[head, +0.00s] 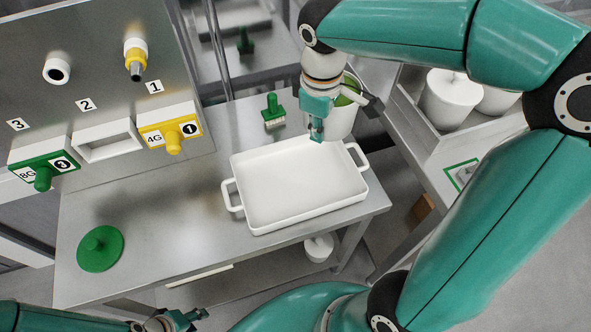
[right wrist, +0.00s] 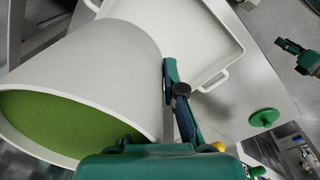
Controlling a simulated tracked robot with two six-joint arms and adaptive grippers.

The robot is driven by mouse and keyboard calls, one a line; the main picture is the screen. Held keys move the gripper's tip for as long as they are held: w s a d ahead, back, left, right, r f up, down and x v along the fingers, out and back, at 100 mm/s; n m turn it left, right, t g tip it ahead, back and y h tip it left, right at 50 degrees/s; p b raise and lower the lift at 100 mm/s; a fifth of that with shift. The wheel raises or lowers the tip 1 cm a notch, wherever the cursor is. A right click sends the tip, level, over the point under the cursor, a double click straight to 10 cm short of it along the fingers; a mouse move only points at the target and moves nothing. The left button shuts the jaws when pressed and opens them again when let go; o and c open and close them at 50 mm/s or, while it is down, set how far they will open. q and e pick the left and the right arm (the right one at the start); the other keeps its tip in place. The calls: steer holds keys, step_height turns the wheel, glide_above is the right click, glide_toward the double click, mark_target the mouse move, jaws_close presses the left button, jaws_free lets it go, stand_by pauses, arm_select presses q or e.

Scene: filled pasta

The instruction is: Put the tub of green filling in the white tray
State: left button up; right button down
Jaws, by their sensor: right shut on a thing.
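The white tub (head: 343,120) has green filling (head: 347,96) inside and is at the far right corner of the white tray (head: 237,163). My right gripper (head: 317,132) is shut on the tub's wall, at its left side in the head view. In the right wrist view the tub (right wrist: 120,62) fills the left side, with the tray (right wrist: 232,50) behind it. I cannot tell how high its base is. The tray is empty on the steel table. My left gripper (head: 190,318) is at the bottom left, away from both; its jaw opening is unclear.
A green brush (head: 273,112) stands behind the tray. A round green lid (head: 100,248) lies at the table's left. A steel panel with green and yellow handled plates (head: 168,127) stands at the back left. White containers (head: 450,98) sit on the right counter.

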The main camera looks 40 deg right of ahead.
mark_target(314, 188)
step_height(314, 188, down, 20)
steer(key=shift+d+r+b, duration=0.1)
steer(key=shift+r+b, duration=0.15)
steer(key=shift+b, duration=0.3)
steer(key=shift+s, duration=0.1)
steer(key=c, duration=1.7)
jaws_free()
steer(key=shift+f, duration=0.1)
steer(key=shift+c, duration=0.2)
steer(key=o, duration=0.5)
steer(key=shift+c, duration=0.2)
step_height(314, 188, up, 12)
steer(key=p, duration=0.1)
steer(key=shift+s+a, duration=0.15)
steer(key=shift+a, duration=0.2)
